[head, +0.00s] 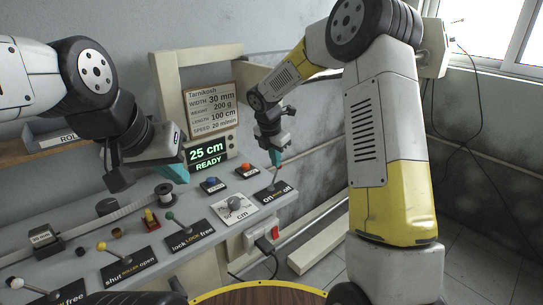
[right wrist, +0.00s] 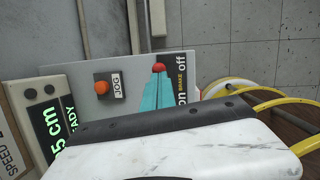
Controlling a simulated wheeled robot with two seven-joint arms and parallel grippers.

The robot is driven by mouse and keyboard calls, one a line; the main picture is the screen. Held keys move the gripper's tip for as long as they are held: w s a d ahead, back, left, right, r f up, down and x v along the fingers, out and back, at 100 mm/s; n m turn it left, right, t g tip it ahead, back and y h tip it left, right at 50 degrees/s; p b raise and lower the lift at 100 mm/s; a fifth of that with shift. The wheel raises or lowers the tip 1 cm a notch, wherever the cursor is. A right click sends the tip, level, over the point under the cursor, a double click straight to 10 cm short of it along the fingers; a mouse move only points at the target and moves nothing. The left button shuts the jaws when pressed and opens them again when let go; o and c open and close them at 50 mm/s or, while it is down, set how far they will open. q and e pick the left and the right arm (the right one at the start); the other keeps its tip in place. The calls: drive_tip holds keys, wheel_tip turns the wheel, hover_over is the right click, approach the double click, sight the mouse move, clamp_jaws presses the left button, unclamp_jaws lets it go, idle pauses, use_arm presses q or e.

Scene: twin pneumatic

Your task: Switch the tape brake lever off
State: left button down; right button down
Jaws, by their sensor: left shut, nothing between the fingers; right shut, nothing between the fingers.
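The tape brake lever (right wrist: 159,69) shows in the right wrist view as a red knob beside the black plate marked "on BRAKE off" (right wrist: 181,78). That plate (head: 274,194) is also at the right end of the bench in the head view. My right gripper (head: 276,158) is shut and empty, with its teal fingertips at the lever knob. In the right wrist view the fingertips (right wrist: 158,78) overlap the knob, and contact is unclear. The lever's stem is mostly hidden, so its setting is hard to tell. My left gripper (head: 177,173) is shut and empty above the bench, left of the display.
An orange JOG button (right wrist: 101,87) is close to the brake lever. A blue button (head: 212,184), a grey cm dial (head: 235,204) and several levers line the bench. The display (head: 207,153) reads "25 cm READY". A red switch (head: 275,232) is on the front.

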drive_tip(key=shift+d, duration=0.1)
drive_tip(key=s+a+v, duration=0.1)
drive_tip(key=v, duration=1.2)
drive_tip(key=shift+a+f, duration=0.2)
drive_tip(key=shift+a, duration=0.05)
drive_tip(key=s+d+r+m+t+y, duration=0.1)
drive_tip(key=s+d+r+m, duration=0.25)
drive_tip(key=s+m, duration=0.3)
drive_tip(key=s+d+r+m, duration=0.3)
drive_tip(key=s+d+m, duration=0.15)
drive_tip(key=s, duration=0.25)
drive_tip(key=s+d+f+m+t+y, duration=0.1)
drive_tip(key=s+d+m+t+y, duration=0.1)
drive_tip(key=s+m, duration=1.2)
drive_tip(key=shift+s+d+f+m+y, duration=0.3)
drive_tip(key=shift+d+m+y, duration=0.1)
drive_tip(key=shift+d+m, duration=0.25)
